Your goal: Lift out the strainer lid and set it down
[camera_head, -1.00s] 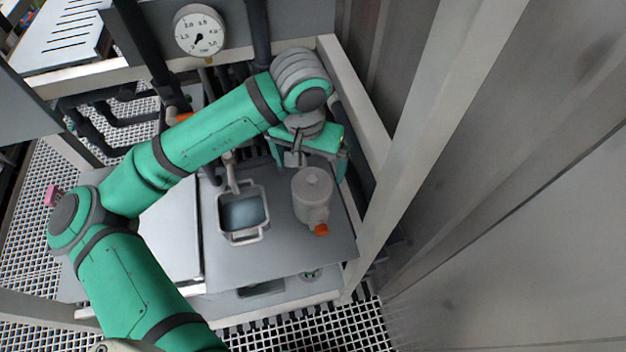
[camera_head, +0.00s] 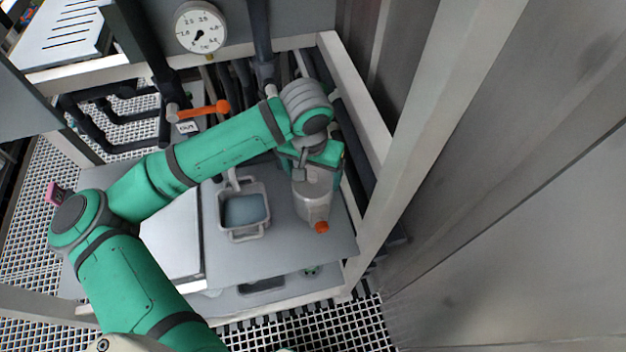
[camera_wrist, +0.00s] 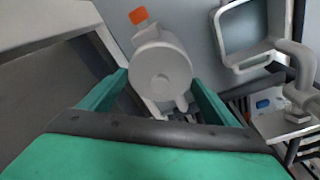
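A grey round vessel (camera_head: 313,207) with an orange spout cap (camera_head: 321,227) stands on the grey metal shelf. In the head view my gripper partly hides the lid. My gripper (camera_wrist: 160,80) is open, its two green fingers well apart, one to each side of the lid in the wrist view. I see a gap between the lid and each finger. In the head view my gripper (camera_head: 318,158) is over the vessel's back. I cannot tell its exact height.
A grey square pan (camera_head: 245,235) with bluish contents stands left of the vessel. A valve with an orange lever (camera_head: 204,110) and dark pipes are behind. A pale frame post rises close on the right. The shelf's front (camera_head: 290,258) is clear.

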